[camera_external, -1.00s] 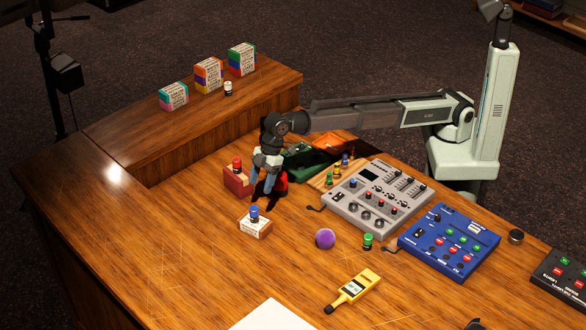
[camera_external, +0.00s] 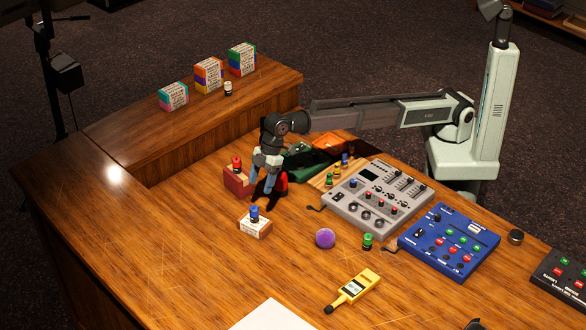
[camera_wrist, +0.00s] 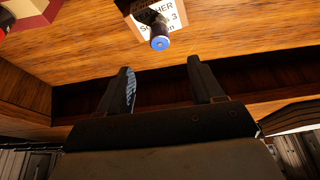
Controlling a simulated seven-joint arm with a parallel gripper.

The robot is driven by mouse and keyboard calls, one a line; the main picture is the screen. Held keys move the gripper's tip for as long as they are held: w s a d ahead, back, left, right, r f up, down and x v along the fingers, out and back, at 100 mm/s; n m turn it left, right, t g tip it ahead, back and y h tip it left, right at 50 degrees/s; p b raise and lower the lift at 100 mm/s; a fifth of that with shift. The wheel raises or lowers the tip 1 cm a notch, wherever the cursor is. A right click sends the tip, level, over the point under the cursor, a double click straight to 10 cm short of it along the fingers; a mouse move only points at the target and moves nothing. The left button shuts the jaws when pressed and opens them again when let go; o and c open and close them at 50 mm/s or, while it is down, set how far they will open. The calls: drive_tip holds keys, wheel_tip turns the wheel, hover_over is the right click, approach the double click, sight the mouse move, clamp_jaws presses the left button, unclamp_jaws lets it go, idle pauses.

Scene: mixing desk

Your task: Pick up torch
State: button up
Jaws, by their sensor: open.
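I cannot pick out a torch for certain in either view. My gripper (camera_external: 264,192) points down over the left-middle part of the desk, beside a red block. In the wrist view my gripper (camera_wrist: 160,66) has its two dark fingers apart, with nothing between them. A red and black thing (camera_external: 281,183) shows partly behind the fingers in the external view; the gripper hides much of it, and I cannot tell what it is. A yellow handheld device (camera_external: 353,291) with a dark tip lies at the front of the desk.
A labelled white block (camera_external: 255,227) with a blue-topped piece stands in front of my gripper. The red block (camera_external: 237,182) stands to its left. A purple ball (camera_external: 325,238), grey mixer (camera_external: 345,205) and blue panel (camera_external: 440,250) are to the right. The desk's left front is clear.

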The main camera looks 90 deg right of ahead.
drive_tip(key=w+d+r+m, duration=0.1)
drive_tip(key=w+d, duration=0.2)
drive_tip(key=d, duration=0.4)
drive_tip(key=w+d+m, duration=0.1)
drive_tip(key=w+d, duration=0.3)
drive_tip(key=d, duration=0.3)
wheel_tip(320, 180, up, 3)
drive_tip(key=m+t+h, duration=0.2)
drive_tip(key=m, duration=0.2)
hover_over(265, 118)
drive_tip(key=w+a, duration=0.3)
drive_tip(key=w, duration=0.1)
drive_tip(key=s+d+f+m, duration=0.2)
drive_tip(key=s+d, duration=0.1)
drive_tip(key=s, duration=0.5)
drive_tip(key=shift+g+h, duration=0.3)
drive_tip(key=shift+g, duration=0.1)
drive_tip(key=x, duration=0.8)
drive_tip(key=shift+w+d+r, duration=0.15)
drive_tip(key=shift+w, duration=0.1)
drive_tip(key=shift+s+x, duration=0.15)
drive_tip(key=shift+x, duration=1.2)
drive_tip(key=shift+s+x, duration=0.1)
drive_tip(key=shift+x, duration=1.3)
drive_tip(key=shift+s, duration=0.1)
drive_tip(key=shift+c, duration=0.5)
